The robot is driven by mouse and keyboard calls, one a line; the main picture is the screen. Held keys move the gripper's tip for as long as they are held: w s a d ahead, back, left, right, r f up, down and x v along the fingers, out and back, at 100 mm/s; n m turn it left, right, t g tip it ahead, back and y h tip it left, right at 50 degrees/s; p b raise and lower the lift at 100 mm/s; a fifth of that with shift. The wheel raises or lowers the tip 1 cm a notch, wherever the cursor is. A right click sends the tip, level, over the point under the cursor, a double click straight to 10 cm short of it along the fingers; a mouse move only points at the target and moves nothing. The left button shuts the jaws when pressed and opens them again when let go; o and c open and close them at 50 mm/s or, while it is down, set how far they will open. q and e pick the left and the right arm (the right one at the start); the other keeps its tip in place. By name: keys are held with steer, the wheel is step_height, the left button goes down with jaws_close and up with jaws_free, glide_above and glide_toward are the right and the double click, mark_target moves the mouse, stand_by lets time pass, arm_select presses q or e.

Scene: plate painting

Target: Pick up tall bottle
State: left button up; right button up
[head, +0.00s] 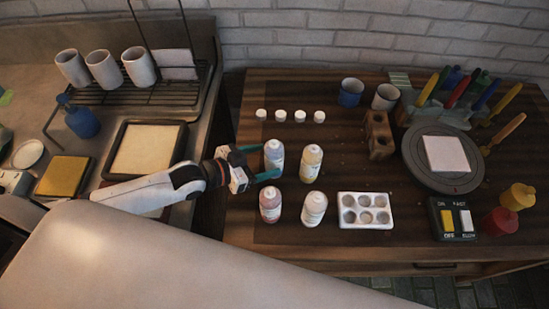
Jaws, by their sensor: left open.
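Four bottles with white caps stand upright on the wooden table: one with blue-violet paint (274,155), one yellow (311,164), one pink-red (270,205) and one white (314,209). They look about equally tall, so I cannot tell which one is the tall bottle. My left gripper (270,162) reaches in from the left with its teal fingers open. One finger is at the far side of the blue-violet bottle and the other at its near side. I cannot tell whether they touch it. My right gripper is not in view.
White caps (299,116) lie in a row behind the bottles. A white palette (366,210) lies right of them. A wooden block (379,135), two cups, a turntable (414,172) and a switch box (453,219) stand farther right. A counter with a drying rack is at left.

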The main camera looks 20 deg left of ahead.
mark_target(280, 156)
arm_select(q)
steer(key=x, duration=0.3)
steer(key=p+x, duration=0.1)
steer(key=x, duration=0.1)
steer(key=shift+w+d+r, duration=0.1)
steer(key=shift+d+r, duration=0.1)
steer(key=shift+d, duration=0.2)
steer(key=c, duration=0.8)
